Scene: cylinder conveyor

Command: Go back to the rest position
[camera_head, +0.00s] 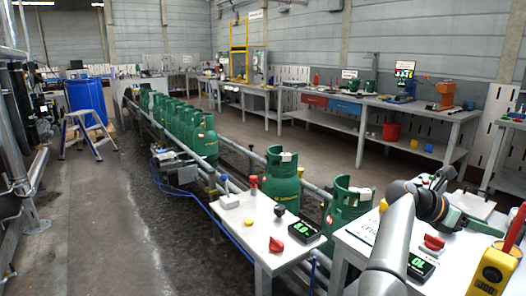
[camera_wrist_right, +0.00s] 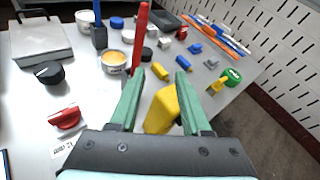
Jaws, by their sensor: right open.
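My right gripper (camera_head: 462,206) is over the white table at the right of the head view, at the end of my grey arm. In the wrist view its two green fingers (camera_wrist_right: 157,82) are spread apart and hold nothing. A yellow object (camera_wrist_right: 164,109) shows between and beyond the fingers; I cannot tell how far below them it is. My left gripper is not in view.
A red knob (camera_wrist_right: 66,116), a black knob (camera_wrist_right: 49,73), a tall red object (camera_wrist_right: 140,37) and jars stand on the table (camera_wrist_right: 95,100). Green gas cylinders (camera_head: 283,178) line the conveyor. A small white table (camera_head: 252,228) stands nearby.

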